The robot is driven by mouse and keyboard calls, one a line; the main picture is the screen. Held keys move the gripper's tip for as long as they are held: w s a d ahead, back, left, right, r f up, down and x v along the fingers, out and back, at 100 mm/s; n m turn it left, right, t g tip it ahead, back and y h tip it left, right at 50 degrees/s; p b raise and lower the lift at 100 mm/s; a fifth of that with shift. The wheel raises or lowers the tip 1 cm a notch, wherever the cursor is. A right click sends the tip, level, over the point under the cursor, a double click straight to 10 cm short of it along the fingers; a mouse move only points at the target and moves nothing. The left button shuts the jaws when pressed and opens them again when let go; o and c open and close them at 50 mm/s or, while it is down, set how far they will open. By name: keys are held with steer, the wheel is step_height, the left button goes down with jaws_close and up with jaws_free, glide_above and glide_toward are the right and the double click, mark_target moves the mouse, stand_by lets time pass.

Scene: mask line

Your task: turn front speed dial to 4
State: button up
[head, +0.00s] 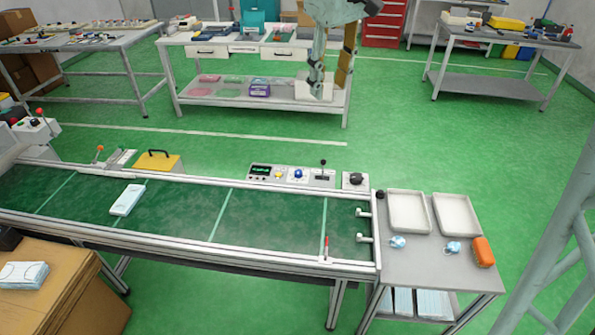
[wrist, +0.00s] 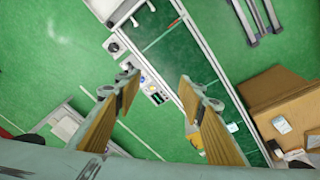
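A small grey box with a round black dial (head: 355,179) stands at the far edge of the conveyor, near its right end. It also shows in the wrist view as a dark knob (wrist: 113,47) on a pale box. Beside it is a control panel (head: 291,175) with a green display, a yellow knob, a blue knob and a black-topped lever. I cannot read any dial marks or pointer setting. My gripper (wrist: 158,83) is open and empty, its two tan-padded fingers wide apart. In the head view it hangs at the top (head: 330,92), well apart from the dial.
The conveyor (head: 222,216) carries a white mask pack (head: 127,200). A yellow case (head: 159,161) stands beyond it. A side table (head: 425,264) at right holds two white trays, blue items and an orange item. Cardboard boxes stand front left. Green floor behind the panel is clear.

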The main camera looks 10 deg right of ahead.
steer(key=w+f+n, duration=0.2)
steer(key=w+f, duration=0.5)
steer(key=w, duration=0.5)
steer(key=n+g, duration=0.2)
steer(key=n, duration=0.3)
glide_above(298, 171)
step_height(298, 171, down, 39)
steer(key=shift+s+a, duration=0.3)
steer(key=shift+s, duration=0.1)
steer(key=shift+f, duration=0.15)
steer(key=shift+w+d+f+b, duration=0.15)
steer(key=shift+f+b, duration=0.25)
steer(key=shift+f, duration=3)
steer(key=shift+w+f+b, duration=0.15)
steer(key=shift+f+b, duration=0.25)
steer(key=shift+f, duration=2.95)
steer(key=shift+c, duration=0.9)
